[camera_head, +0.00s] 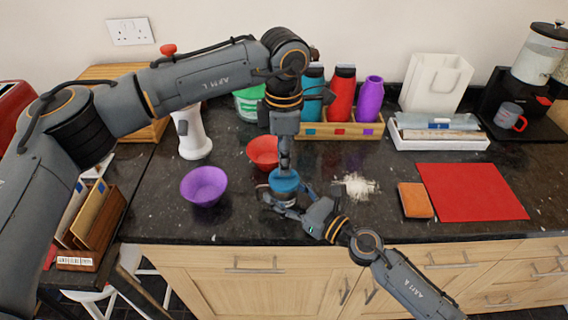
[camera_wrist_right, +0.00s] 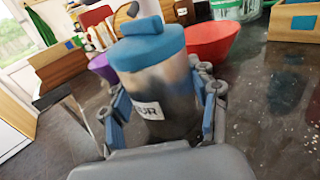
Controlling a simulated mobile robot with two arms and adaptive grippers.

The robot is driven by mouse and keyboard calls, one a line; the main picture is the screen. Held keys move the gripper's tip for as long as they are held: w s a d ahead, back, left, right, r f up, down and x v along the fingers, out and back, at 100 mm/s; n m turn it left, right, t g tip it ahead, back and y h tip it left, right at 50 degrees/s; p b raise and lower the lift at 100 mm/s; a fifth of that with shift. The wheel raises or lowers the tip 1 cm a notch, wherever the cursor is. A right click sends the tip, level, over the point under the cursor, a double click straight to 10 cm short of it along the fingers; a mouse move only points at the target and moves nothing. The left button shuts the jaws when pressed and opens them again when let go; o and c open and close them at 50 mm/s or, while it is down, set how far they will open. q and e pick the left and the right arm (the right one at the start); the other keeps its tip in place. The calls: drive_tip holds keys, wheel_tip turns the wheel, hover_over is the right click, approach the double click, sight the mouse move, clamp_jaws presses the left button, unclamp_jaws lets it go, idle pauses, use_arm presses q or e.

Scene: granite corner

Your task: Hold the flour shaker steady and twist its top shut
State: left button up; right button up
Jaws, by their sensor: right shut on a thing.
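The flour shaker (camera_head: 284,183) stands near the counter's front edge, with a blue top and a clear grey body. In the right wrist view the shaker (camera_wrist_right: 158,95) shows its blue top and part of a white label. My right gripper (camera_head: 287,203) is shut on the shaker's body, one finger on each side. My left gripper (camera_head: 285,167) points straight down right over the blue top. It is seen edge-on, so I cannot tell whether its fingers touch the top or how far apart they are.
A purple bowl (camera_head: 204,186) stands left of the shaker and a red bowl (camera_head: 263,152) close behind it. Spilled flour (camera_head: 357,186) lies to the right. Beyond are an orange sponge (camera_head: 415,200) and a red mat (camera_head: 472,192). A wooden rack (camera_head: 340,130) holds bottles behind.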

use_arm(q)
wheel_tip(320, 180, up, 9)
idle(0.3)
drive_tip(key=shift+r, duration=0.1)
use_arm(e)
drive_tip(key=o, duration=1.4)
drive_tip(key=shift+c, duration=0.2)
